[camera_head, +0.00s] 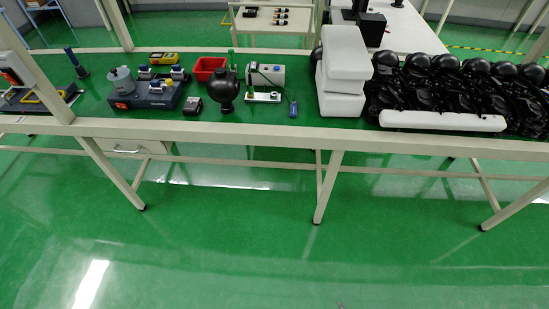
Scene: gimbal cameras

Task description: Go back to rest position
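My arm and gripper do not show in the camera_head view, so whether the gripper is open or shut is hidden. The view looks down at a long workbench (230,127) with a green top and a pale frame. It runs across the whole picture, with open floor on this side of it.
Two white boxes (342,70) stand on the bench beside several black parts (460,85). A round black vessel (223,90), a red bin (208,68) and a grey-blue device (150,92) stand further left. Bench legs (328,187) reach the clear green floor (250,240).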

